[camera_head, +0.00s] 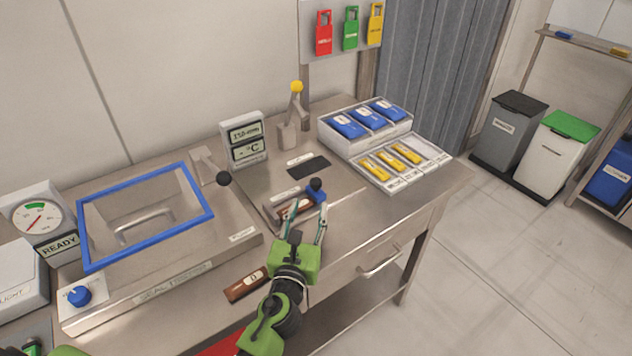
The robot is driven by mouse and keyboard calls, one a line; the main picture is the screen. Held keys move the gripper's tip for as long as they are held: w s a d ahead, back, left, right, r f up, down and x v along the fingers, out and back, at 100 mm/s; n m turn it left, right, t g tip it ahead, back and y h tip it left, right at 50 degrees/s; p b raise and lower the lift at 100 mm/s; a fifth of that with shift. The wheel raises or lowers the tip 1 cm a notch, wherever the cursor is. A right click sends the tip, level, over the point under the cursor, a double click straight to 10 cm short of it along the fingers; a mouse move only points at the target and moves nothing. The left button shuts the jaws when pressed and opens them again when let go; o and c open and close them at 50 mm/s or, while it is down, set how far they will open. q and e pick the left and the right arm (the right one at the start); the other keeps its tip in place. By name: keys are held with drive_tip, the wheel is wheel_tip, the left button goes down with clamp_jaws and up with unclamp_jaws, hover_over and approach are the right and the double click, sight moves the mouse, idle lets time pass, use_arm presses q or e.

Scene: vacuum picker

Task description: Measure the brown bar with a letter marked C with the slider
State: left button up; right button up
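A brown bar (293,208) lies in the metal measuring fixture (272,206) in the middle of the bench. Its letter is too small to read. The slider's blue knob (317,187) stands at the fixture's right end. The display (243,139) behind shows what looks like 150 mm above "- °C". A second brown bar (247,285), with a white label, lies at the front edge.
A blue-rimmed sealing basin (84,222) fills the left, with a black-knobbed lever (223,179) beside it. A box of blue packs (335,149) and a tray of yellow ones (440,155) stand at the back right. A yellow-knobbed lever (296,88) stands behind.

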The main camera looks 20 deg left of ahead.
sight(315, 187)
use_arm(q)
drive_tip(key=w, duration=0.6)
drive_tip(key=w+a, duration=0.1)
drive_tip(key=w, duration=0.2)
drive_tip(key=shift+w+a, duration=0.1)
drive_tip(key=shift+w, duration=0.1)
drive_tip(key=shift+w+a, duration=0.1)
drive_tip(key=shift+w, duration=0.4)
use_arm(e)
drive_tip(key=shift+w+d+r, duration=0.15)
drive_tip(key=shift+w+r, duration=0.05)
drive_tip(key=shift+w, duration=0.6)
use_arm(q)
drive_tip(key=c, duration=0.3)
clamp_jaws()
drive_tip(key=shift+w+d+f+b, duration=0.1)
drive_tip(key=shift+w+d+b, duration=0.5)
drive_tip(key=shift+w+d, duration=0.6)
drive_tip(key=shift+w, duration=0.25)
use_arm(e)
drive_tip(key=shift+s+f, duration=0.25)
drive_tip(key=shift+f, duration=0.4)
